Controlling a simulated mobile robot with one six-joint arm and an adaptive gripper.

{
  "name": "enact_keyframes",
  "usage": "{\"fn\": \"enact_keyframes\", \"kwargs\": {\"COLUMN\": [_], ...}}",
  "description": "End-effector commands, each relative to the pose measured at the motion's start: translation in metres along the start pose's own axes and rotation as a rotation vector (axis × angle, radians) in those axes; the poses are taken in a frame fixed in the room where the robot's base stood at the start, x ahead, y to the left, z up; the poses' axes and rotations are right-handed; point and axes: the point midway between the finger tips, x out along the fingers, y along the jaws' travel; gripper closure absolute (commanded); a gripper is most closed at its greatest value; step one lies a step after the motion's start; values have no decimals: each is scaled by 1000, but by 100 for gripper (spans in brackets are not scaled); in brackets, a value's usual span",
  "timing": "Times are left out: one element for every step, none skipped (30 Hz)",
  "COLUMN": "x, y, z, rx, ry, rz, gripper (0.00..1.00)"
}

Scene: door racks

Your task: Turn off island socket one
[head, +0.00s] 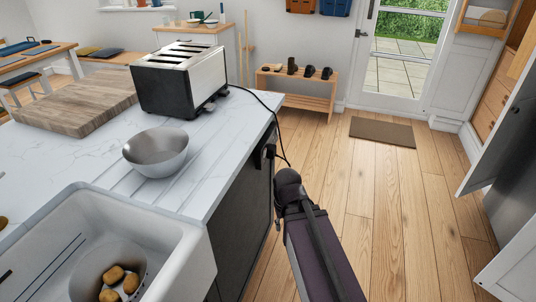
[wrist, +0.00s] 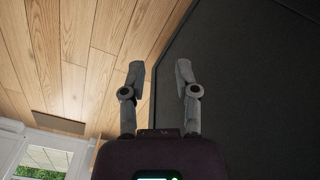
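A dark socket (head: 267,152) sits on the island's dark end panel, just below the worktop edge. Its switch is too small to make out, and which socket it is cannot be read. A black cable (head: 277,122) runs from the toaster over the edge and hangs down near it. My arm reaches in from the bottom, its end close to the panel and below the socket. In the wrist view my gripper (wrist: 160,70) has its two fingers apart with nothing between them. The dark island panel (wrist: 240,75) fills the right there; no socket shows in it.
The white worktop (head: 215,165) holds a toaster (head: 178,80), a metal bowl (head: 155,152) and a wooden board (head: 78,102). A white sink (head: 185,245) is at the front left. Wooden floor (head: 385,205) to the right is clear up to a doormat (head: 382,132).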

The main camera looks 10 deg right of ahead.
Motion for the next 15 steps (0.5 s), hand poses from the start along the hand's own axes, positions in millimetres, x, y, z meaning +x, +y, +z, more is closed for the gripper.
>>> {"fn": "enact_keyframes", "kwargs": {"x": [0, 0, 0, -1, -1, -2, -2, -3, -4, -5, -6, -8, -10, -11, -14], "y": [0, 0, 0, 0, 0, 0, 1, 1, 1, 1, 2, 2, 3, 4, 4], "z": [0, 0, 0, -1, -2, -3, -4, -5, -7, -9, -12, -15, -17, -20, -25], "rx": [0, 1, 4, 8, 13, 23, 32, 45, 65, 82, 103, 134, 160, 190, 232], "ry": [0, 0, 0, 0, 1, 1, 2, 2, 3, 4, 5, 6, 6, 6, 6], "rz": [0, -1, -2, -3, -6, -11, -15, -21, -29, -36, -46, -60, -71, -85, -103], "gripper": [75, 84, 96, 100, 100, 100, 100, 100, 100, 100, 100, 100, 100, 100, 100]}}
